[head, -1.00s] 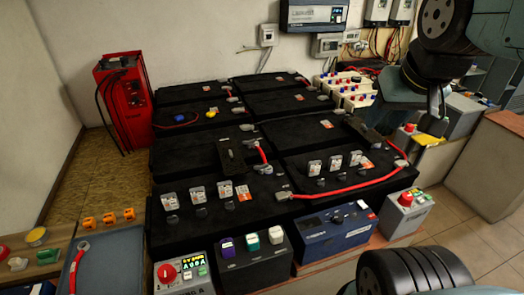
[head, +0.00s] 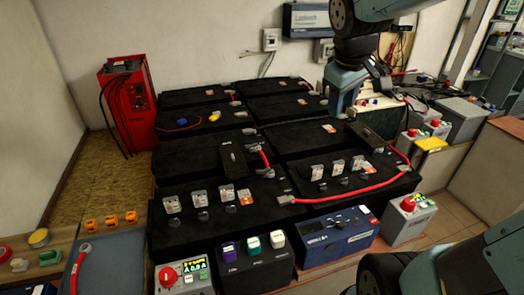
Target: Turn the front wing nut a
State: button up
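Small dark-grey fittings stand in front of the white-labelled clips on the front black batteries, one on the left battery (head: 203,216) and one on the right battery (head: 319,184). They are too small to tell which is a wing nut. My gripper (head: 345,112) points down over the back right of the battery bank, in front of the white box. It appears empty, but the gap between its fingers is too small to judge. It is apart from the front fittings, behind and above them.
A red cable (head: 345,192) arches across the front right battery. Dark blocks (head: 233,161) stand on the batteries. A blue unit (head: 337,236), a grey box with a red knob (head: 409,213) and a control box (head: 184,279) line the front. A red charger (head: 125,105) stands left.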

jog(key=w+a+f+n+g, duration=0.1)
jog(key=w+a+f+n, duration=0.35)
jog(key=w, duration=0.25)
jog(key=w+a+f+n+g, duration=0.1)
jog(key=w+a+f+n, duration=0.2)
jog(key=w+f, duration=0.3)
jog(key=n+g+y, duration=0.1)
jog(key=n+g, duration=0.1)
jog(key=n, duration=0.6)
send_over(265, 172)
notch_tip(265, 172, down, 14)
jog(key=shift+m, duration=0.25)
jog(key=f, duration=1.3)
jog(key=shift+w+a+f, duration=0.15)
jog(key=shift+w+a, duration=0.15)
jog(key=shift+a, duration=0.05)
grip_shut()
